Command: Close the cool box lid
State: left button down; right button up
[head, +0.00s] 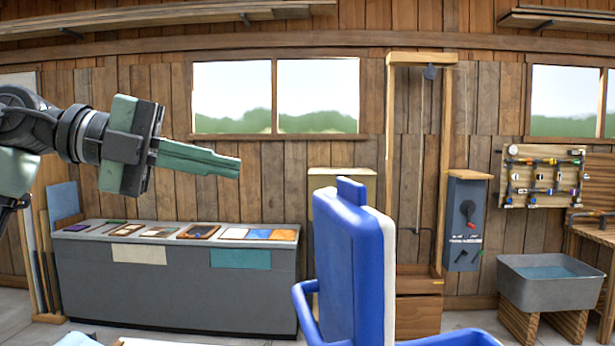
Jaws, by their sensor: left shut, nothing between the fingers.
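The blue cool box lid (352,262) stands up nearly vertical, right of centre and close to me, with a pale inner side facing right. Part of the blue cool box (455,338) shows at the bottom edge, and a blue handle (305,305) is at the lid's left. The rest of the box is below the view. My left gripper (238,168) comes in from the left, its greenish fingers together and empty, pointing right. In the picture it is left of and higher than the lid, apart from it. My right gripper is not in view.
A grey counter (180,285) with flat samples on top stands behind at the left. A wooden frame with a pulley (430,73) rises behind the lid. A grey water basin (550,290) on wooden blocks is at the right.

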aim_at(346, 184)
pick_arm(q)
jog(key=p+x, duration=0.1)
jog(key=x, duration=0.3)
jog(key=p+x, duration=0.2)
jog(key=x, duration=0.3)
jog(key=r+p+x, duration=0.1)
jog(key=x, duration=0.4)
jog(key=shift+w+r+p, duration=0.1)
jog(key=shift+p, duration=0.2)
